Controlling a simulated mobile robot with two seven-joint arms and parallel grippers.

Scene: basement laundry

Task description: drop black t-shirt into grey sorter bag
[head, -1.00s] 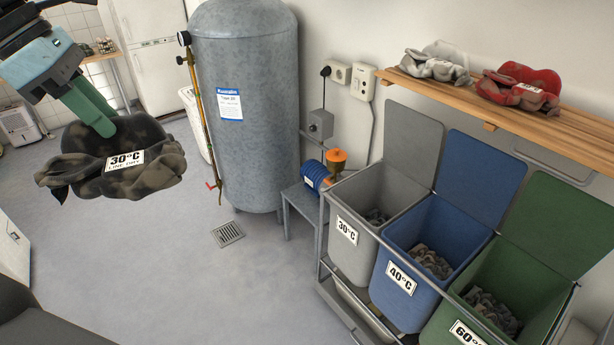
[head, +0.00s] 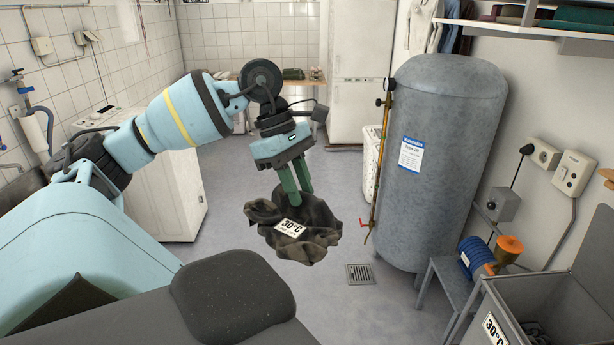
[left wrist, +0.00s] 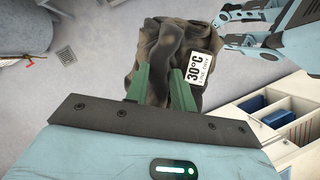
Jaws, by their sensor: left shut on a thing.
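The black t-shirt (head: 318,222) is a crumpled dark bundle with a mottled surface and a white 30°C tag. My left gripper (head: 296,190) is shut on its top and holds it up over the floor, left of the grey tank. In the left wrist view the t-shirt (left wrist: 165,52) hangs beyond the two green fingers (left wrist: 162,90), with its tag at the right. The grey sorter bag (head: 573,293) is at the lower right corner, partly cut off, with a 30°C label and some dark cloth inside. The t-shirt is well to the left of it. My right gripper is not seen.
The grey tank (head: 445,165) stands between the t-shirt and the bag. A small grey stool (head: 440,268) with a blue and orange item stands beside the tank. A white washer (head: 165,190) is at the left. The floor around the drain (head: 360,274) is clear.

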